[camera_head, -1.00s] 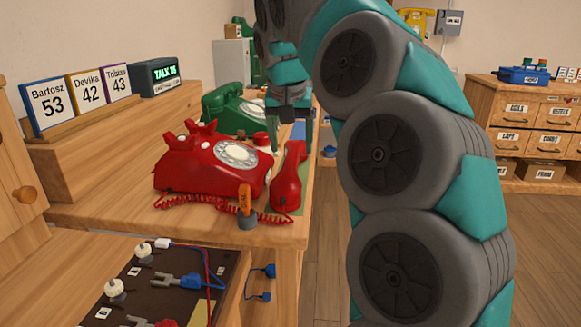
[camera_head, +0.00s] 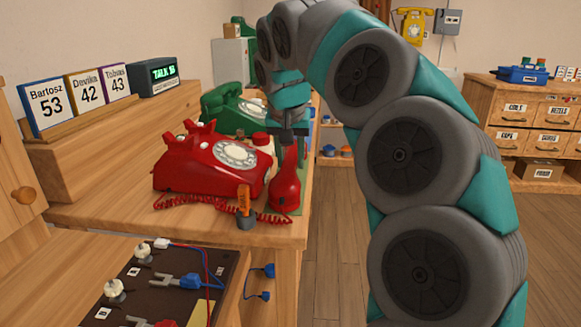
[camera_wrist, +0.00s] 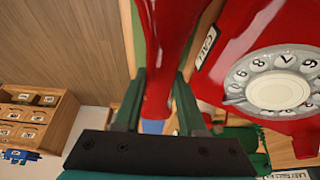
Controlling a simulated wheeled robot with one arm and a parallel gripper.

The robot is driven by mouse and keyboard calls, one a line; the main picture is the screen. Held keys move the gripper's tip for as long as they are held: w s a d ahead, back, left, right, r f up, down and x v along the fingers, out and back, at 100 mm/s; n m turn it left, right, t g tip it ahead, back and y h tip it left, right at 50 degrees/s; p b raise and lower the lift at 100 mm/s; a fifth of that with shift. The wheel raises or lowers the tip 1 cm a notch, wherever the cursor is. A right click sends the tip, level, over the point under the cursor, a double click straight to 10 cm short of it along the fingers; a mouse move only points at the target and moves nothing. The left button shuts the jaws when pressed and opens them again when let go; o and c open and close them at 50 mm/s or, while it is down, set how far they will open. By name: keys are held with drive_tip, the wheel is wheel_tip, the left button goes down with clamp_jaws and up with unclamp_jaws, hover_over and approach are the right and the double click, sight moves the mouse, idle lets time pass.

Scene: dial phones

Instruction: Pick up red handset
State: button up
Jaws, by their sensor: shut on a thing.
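The red handset (camera_head: 286,188) lies lengthwise on the counter, to the right of the red dial phone (camera_head: 205,168), off its cradle. In the wrist view the handset (camera_wrist: 163,50) runs down between my two green fingers. My gripper (camera_head: 288,140) comes down from above at the handset's far part. In the wrist view my gripper (camera_wrist: 160,95) is shut on the handset, with a finger on either side. The far end of the handset is hidden behind the gripper in the head view. The red phone's dial (camera_wrist: 277,85) is close to the right finger in the wrist view.
A green phone (camera_head: 228,107) stands behind the red one. An orange-tipped plug (camera_head: 244,204) and the coiled red cord (camera_head: 190,202) are at the front of the counter. A patch panel (camera_head: 150,280) lies below. The counter's right edge is close to the handset.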

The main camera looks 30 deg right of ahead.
clamp_jaws()
drive_tip(key=shift+r, duration=0.1)
idle(0.4)
